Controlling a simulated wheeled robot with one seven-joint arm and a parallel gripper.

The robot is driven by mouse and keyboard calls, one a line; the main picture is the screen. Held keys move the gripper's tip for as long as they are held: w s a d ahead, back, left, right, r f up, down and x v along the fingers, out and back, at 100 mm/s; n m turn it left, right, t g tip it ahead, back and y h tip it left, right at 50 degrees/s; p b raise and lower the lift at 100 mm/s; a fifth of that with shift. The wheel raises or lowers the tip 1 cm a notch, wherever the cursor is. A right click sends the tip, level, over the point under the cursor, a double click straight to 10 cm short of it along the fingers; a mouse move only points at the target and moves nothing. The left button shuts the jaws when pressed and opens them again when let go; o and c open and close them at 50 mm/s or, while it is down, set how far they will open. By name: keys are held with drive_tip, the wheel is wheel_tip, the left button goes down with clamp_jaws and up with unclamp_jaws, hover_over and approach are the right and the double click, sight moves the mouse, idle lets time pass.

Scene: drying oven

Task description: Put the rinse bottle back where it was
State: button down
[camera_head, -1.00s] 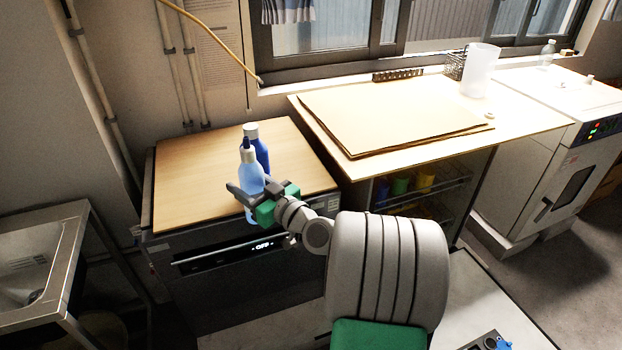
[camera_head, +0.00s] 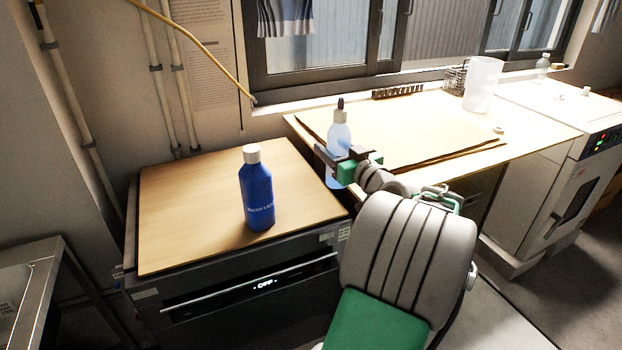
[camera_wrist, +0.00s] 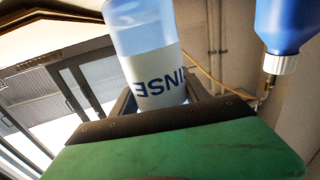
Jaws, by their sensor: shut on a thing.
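The rinse bottle (camera_head: 339,136) is pale blue and translucent with a dark nozzle tip. My gripper (camera_head: 337,160) is shut around its body and holds it upright, in front of the light worktop in the head view. In the wrist view the rinse bottle (camera_wrist: 147,45) shows its white label with "INSE" readable, between the fingers of my gripper (camera_wrist: 165,105). A dark blue bottle (camera_head: 257,190) with a white cap stands on the wooden board (camera_head: 180,200) to the left, apart from my gripper. It also shows in the wrist view (camera_wrist: 287,25).
The wooden board lies on a dark oven (camera_head: 250,300) with a lit display. The worktop to the right carries a large flat sheet (camera_head: 400,130), a clear beaker (camera_head: 482,85) and a wire basket (camera_head: 455,78). The left part of the board is clear.

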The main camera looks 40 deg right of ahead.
drive_tip(key=shift+w+a+f, duration=0.5)
drive_tip(key=shift+w+f, duration=0.25)
drive_tip(key=shift+f, duration=0.75)
drive_tip(key=shift+w+a+f, duration=0.55)
drive_tip(key=shift+w+f, duration=0.25)
drive_tip(key=shift+f, duration=0.75)
drive_tip(key=shift+w+a+f, duration=0.5)
drive_tip(key=shift+w+f, duration=0.25)
drive_tip(key=shift+f, duration=0.75)
drive_tip(key=shift+f+b, duration=0.2)
drive_tip(key=shift+b, duration=0.1)
drive_tip(key=c, duration=0.6)
unclamp_jaws()
drive_tip(key=shift+o, duration=0.2)
drive_tip(key=shift+r, duration=0.2)
drive_tip(key=b+v, duration=0.1)
drive_tip(key=v, duration=1.1)
